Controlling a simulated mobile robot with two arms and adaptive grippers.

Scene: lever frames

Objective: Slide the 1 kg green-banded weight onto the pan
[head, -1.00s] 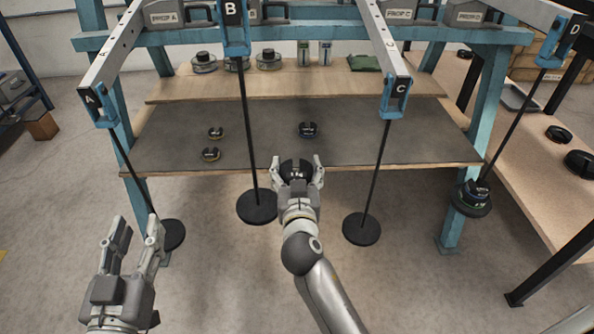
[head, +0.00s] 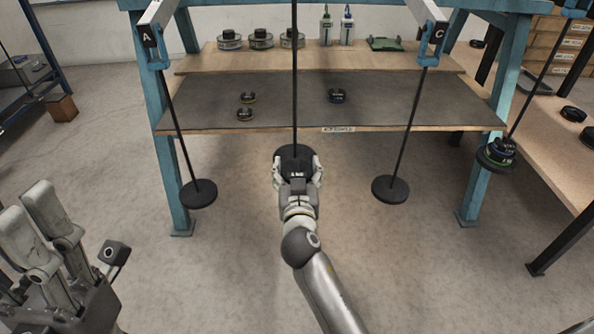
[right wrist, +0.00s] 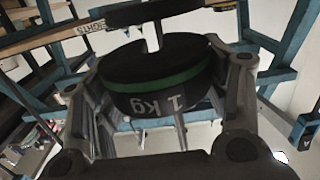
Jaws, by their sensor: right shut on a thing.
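The 1 kg weight (head: 297,174) is a dark disc with an open slot. The right wrist view shows its green band and its "1 kg" label (right wrist: 160,92). My right gripper (head: 297,176) is shut on it, one finger on each side. The black round pan (head: 294,152) on the middle rod is just beyond the weight in the head view, partly hidden. A dark disc, likely this pan (right wrist: 150,12), shows above the weight in the right wrist view, apart from it in the picture. My left gripper (head: 25,208) is open and empty at lower left.
Pan A (head: 198,194) and pan C (head: 390,189) hang empty on either side. The right-hand pan (head: 488,163) carries banded weights. Small slotted weights (head: 245,114) lie on the grey shelf mat (head: 290,108). The blue frame post (head: 170,150) stands at left.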

